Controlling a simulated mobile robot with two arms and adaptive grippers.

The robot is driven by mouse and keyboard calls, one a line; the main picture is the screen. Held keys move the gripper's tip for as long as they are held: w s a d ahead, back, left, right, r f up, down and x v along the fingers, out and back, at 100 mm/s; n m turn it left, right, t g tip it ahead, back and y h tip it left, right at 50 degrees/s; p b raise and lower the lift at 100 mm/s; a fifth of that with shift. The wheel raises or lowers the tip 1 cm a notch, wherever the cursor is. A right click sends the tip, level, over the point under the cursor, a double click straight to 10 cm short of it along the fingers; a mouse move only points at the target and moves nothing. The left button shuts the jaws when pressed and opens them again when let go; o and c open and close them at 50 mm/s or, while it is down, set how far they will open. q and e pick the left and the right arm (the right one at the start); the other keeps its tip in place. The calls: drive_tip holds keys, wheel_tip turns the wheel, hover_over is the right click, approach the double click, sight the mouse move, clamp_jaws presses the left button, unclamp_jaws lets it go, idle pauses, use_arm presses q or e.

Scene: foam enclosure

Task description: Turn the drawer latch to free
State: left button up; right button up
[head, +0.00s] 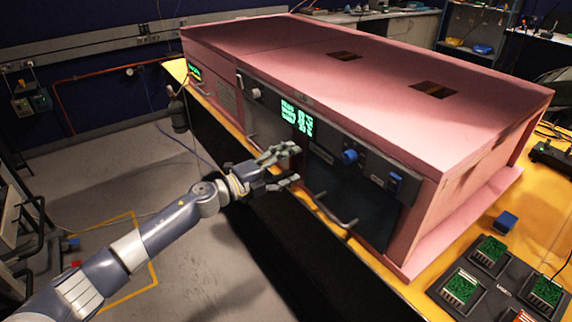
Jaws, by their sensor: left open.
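A pink foam enclosure (400,85) stands on a yellow-topped bench with dark panels set in its front. On the right part of the front are a round blue knob (349,156) and a small blue switch-like part (394,181). I cannot tell which of them, if either, is the drawer latch, or how it is turned. A bar handle (336,213) sits low on the dark front below the knob. My left gripper (293,165) is open and empty, in front of the panel, to the left of the blue knob and apart from it. My right gripper is out of view.
A green-lit display (297,117) is on the front, above my gripper. A dark tray (478,298) with several green circuit blocks and a separate blue block (506,221) lie on the bench at right. The floor (190,262) below my arm is mostly clear.

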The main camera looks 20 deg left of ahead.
use_arm(q)
drive_tip(key=shift+s+a+f, duration=0.1)
drive_tip(key=shift+s+a, duration=0.3)
drive_tip(key=shift+s, duration=0.05)
drive_tip(key=v, duration=1)
drive_tip(key=shift+s+a, duration=0.2)
drive_tip(key=shift+s, duration=0.15)
drive_tip(key=a+f+n+y, duration=0.4)
drive_tip(key=f+n, duration=0.1)
drive_tip(key=f, duration=0.6)
drive_tip(key=a+f+n+y, duration=0.3)
drive_tip(key=a+f+n, duration=0.25)
drive_tip(key=f, duration=0.55)
drive_tip(key=s+f+n+g+y, duration=0.1)
drive_tip(key=s+f+n+y, duration=0.15)
drive_tip(key=s+f, duration=0.45)
drive_tip(key=s+f+n+g+y, duration=0.1)
drive_tip(key=s+f+n+g, duration=0.15)
drive_tip(key=f, duration=0.75)
drive_tip(key=s+d+f+n+g, duration=0.2)
drive_tip(key=s+f, duration=0.6)
drive_tip(key=s, duration=0.6)
drive_tip(key=s+d+f+n+g, duration=0.3)
drive_tip(key=s+d+f, duration=0.3)
drive_tip(key=s, duration=0.7)
drive_tip(key=s+d+f+n+g, duration=0.3)
drive_tip(key=s+f, duration=0.7)
drive_tip(key=s, duration=0.4)
drive_tip(key=shift+s+d+g, duration=0.3)
drive_tip(key=shift+d+g, duration=0.55)
